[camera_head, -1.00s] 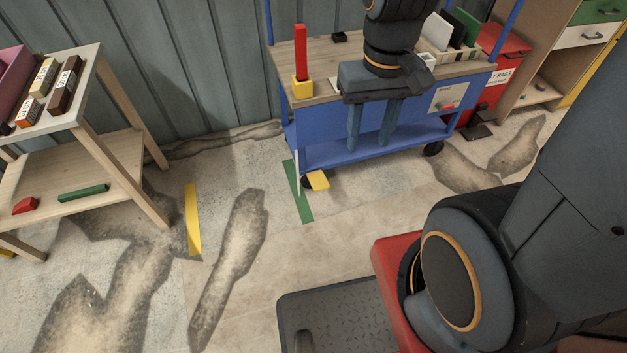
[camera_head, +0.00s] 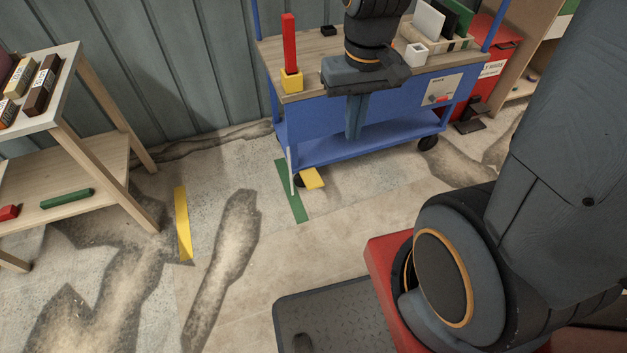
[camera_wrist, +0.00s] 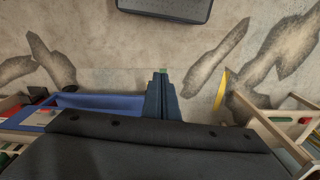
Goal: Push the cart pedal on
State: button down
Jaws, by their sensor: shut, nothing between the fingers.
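The blue cart (camera_head: 320,152) with a wooden top stands by the wall. Its yellow pedal (camera_head: 312,178) sticks out low at the left front corner, close above the floor beside a black caster. My gripper (camera_head: 354,130) hangs pointing down in front of the cart, with its fingers together and nothing between them. It is above and to the right of the pedal, apart from it. In the wrist view my gripper's fingers (camera_wrist: 162,85) are also together, and the blue cart (camera_wrist: 100,103) shows at the left. The pedal cannot be made out there.
A green floor strip (camera_head: 292,195) lies beside the pedal, and a yellow strip (camera_head: 183,225) lies further left. A wooden shelf table (camera_head: 75,160) stands at the left. A red bin (camera_head: 490,70) stands right of the cart. The floor in front is mostly clear.

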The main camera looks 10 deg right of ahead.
jog(key=w+f+b, duration=1)
jog(key=f, duration=0.5)
jog(key=w+f+t+b, duration=0.1)
jog(key=w+f+b, duration=1)
jog(key=f, duration=0.5)
jog(key=w+f+n+t+b, duration=0.1)
jog(key=w+f+b, duration=0.9)
jog(key=f, duration=0.5)
jog(key=shift+w+d+f+b, duration=0.2)
jog(key=shift+w+d+b, duration=0.15)
jog(key=shift+b, duration=0.25)
jog(key=shift+f, duration=0.1)
jog(key=b, duration=0.6)
send_over(315, 180)
jog(key=f, duration=0.8)
jog(key=s+f, duration=0.1)
jog(key=f, duration=0.3)
jog(key=shift+a, duration=0.3)
jog(key=shift+s+f+b, duration=0.15)
jog(key=shift+f+b, duration=0.5)
jog(key=shift+f, duration=0.1)
jog(key=shift+d+p, duration=0.25)
jog(key=shift+p, duration=0.35)
jog(key=shift+d+p, duration=0.1)
jog(key=shift+p, duration=0.35)
jog(key=shift+f+t+p, duration=0.2)
jog(key=shift+t+p, duration=0.2)
